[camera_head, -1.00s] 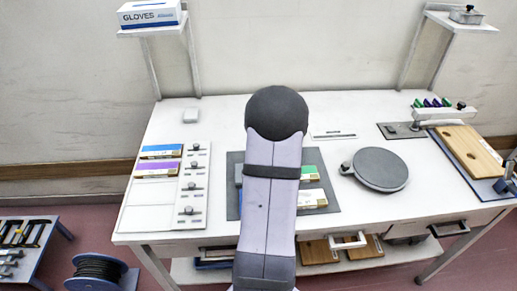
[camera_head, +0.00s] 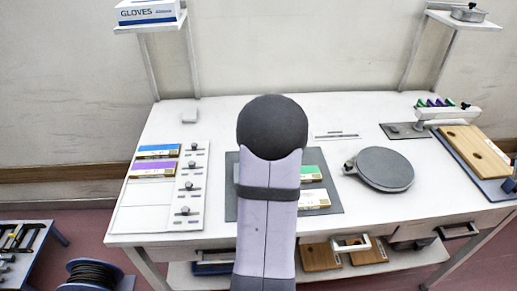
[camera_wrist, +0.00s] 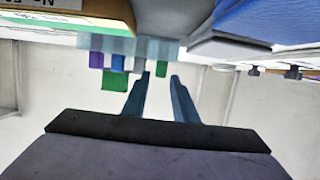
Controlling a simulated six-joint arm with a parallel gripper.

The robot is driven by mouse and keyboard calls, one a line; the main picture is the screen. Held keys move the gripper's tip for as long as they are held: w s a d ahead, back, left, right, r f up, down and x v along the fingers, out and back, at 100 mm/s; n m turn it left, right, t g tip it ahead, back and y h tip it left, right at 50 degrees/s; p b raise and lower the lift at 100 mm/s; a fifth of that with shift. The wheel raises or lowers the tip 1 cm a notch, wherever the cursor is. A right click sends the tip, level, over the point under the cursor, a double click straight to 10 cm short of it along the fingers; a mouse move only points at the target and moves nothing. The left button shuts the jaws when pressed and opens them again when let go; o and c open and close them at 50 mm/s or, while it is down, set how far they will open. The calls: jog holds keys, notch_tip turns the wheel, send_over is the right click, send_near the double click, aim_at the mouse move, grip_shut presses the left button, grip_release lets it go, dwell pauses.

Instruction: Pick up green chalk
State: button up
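Small coloured chalk-like pieces, green and purple, stand in a pale holder (camera_head: 448,113) at the table's right rear. Similar green (camera_wrist: 115,81), blue and purple (camera_wrist: 96,60) pieces show in the wrist view, which looks upside down. The green one there appears largest. In the head view my arm hides the gripper.
A dark mat (camera_head: 327,196) with green-labelled boxes (camera_head: 311,173) lies partly behind my arm. A round grey plate (camera_head: 385,169) is right of it. A wooden board (camera_head: 474,150) lies at the right. Left stands a white panel with knobs (camera_head: 189,190).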

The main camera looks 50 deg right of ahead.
jog(key=shift+p+x, duration=0.55)
jog(key=shift+x, duration=1.55)
jog(key=shift+w, duration=0.1)
jog(key=shift+r, duration=0.1)
grip_shut()
